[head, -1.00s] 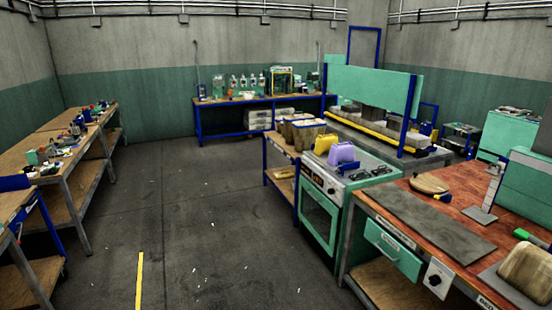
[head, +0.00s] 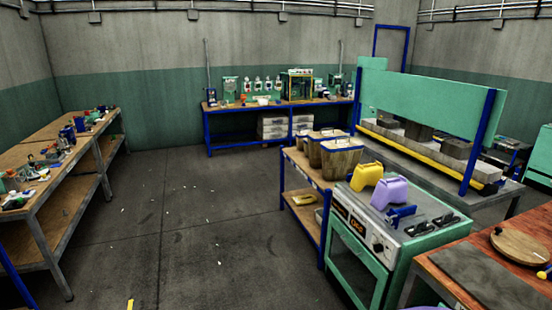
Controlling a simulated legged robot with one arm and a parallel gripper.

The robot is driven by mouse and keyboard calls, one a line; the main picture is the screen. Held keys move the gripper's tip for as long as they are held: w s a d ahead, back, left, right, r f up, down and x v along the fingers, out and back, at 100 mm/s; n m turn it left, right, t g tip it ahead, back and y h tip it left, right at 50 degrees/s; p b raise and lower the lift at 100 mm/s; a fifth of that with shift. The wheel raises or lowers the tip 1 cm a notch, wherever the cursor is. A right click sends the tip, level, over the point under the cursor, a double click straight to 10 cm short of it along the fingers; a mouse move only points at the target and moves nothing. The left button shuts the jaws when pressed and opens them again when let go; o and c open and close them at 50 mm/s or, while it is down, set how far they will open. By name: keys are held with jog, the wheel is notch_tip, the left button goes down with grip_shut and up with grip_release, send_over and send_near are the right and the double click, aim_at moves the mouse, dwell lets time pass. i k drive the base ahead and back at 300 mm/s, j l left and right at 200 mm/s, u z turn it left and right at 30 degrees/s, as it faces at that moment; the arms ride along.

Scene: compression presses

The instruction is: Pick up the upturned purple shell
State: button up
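The purple shell (head: 391,192) rests on top of the green oven-like machine (head: 427,219), right beside a yellow shell (head: 367,177). The yellow shell is on its left and slightly behind it. At this distance I cannot make out clearly which way the purple shell's opening faces. My gripper is not in view.
A blue clamp-like tool (head: 400,215) and dark goggles (head: 432,225) lie near the purple shell. Wooden buckets (head: 341,158) stand on the shelf cart behind. A wooden bench (head: 468,262) is at the lower right. The floor (head: 200,215) left of the machine is mostly clear.

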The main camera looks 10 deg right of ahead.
aim_at(394, 191)
jog(key=i, duration=1.65)
jog(key=i+z, duration=0.5)
jog(key=z, duration=0.2)
jog(key=i+j+z, duration=0.35)
jog(key=i+z, duration=0.2)
jog(key=z, duration=0.3)
jog(key=i+z, duration=0.2)
jog(key=z, duration=0.3)
jog(key=i+z, duration=0.2)
jog(key=z, duration=0.3)
jog(key=i+j+z, duration=0.15)
jog(key=z, duration=0.3)
